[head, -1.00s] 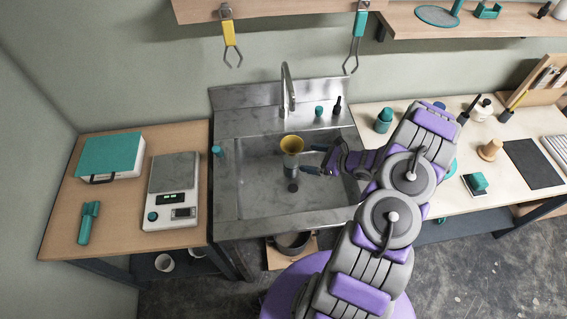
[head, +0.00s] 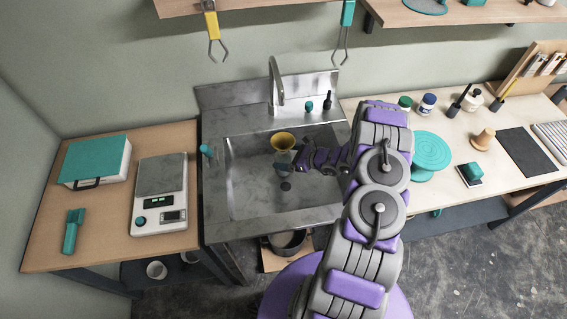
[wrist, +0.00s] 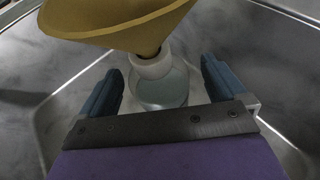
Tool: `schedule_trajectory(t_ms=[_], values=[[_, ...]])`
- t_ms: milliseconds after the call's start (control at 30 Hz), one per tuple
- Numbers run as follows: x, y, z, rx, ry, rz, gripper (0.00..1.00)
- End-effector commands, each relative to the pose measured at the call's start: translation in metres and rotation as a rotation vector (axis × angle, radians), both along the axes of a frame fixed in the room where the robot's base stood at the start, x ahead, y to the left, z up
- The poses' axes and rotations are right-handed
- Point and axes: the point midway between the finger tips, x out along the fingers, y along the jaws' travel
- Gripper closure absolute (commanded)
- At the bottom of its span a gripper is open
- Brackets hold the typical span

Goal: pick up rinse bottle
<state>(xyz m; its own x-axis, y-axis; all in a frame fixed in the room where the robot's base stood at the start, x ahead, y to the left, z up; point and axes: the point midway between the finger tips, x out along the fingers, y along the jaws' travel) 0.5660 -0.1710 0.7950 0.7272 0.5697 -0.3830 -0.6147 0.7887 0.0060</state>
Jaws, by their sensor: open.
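The rinse bottle appears to be the clear, pale bottle (head: 284,158) with a white neck in the sink basin. A yellow funnel (head: 284,141) sits at its top. In the wrist view the bottle (wrist: 162,90) stands between my fingers, with the funnel (wrist: 115,18) above it hiding part of the neck. My gripper (wrist: 162,78) is open, with one blue finger on each side of the bottle and visible gaps to both. In the head view my gripper (head: 292,160) reaches in from the right at the bottle, below the funnel.
The metal sink (head: 222,222) has walls around the bottle and a tap (head: 275,85) behind. A scale (head: 160,195) and a teal-lidded case (head: 95,162) stand on the left table. A teal turntable (head: 431,150) and several jars are on the right bench.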

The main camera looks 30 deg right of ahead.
Motion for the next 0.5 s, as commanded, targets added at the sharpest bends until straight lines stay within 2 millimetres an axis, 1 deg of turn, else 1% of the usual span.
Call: schedule_trajectory(t_ms=[67,233,500], values=[[0.006,0.004,-0.008,-0.001,-0.001,0.002,0.02],[0.019,0.015,-0.013,0.000,0.000,0.001,0.02],[0.021,0.016,-0.014,0.002,0.001,0.000,0.02]])
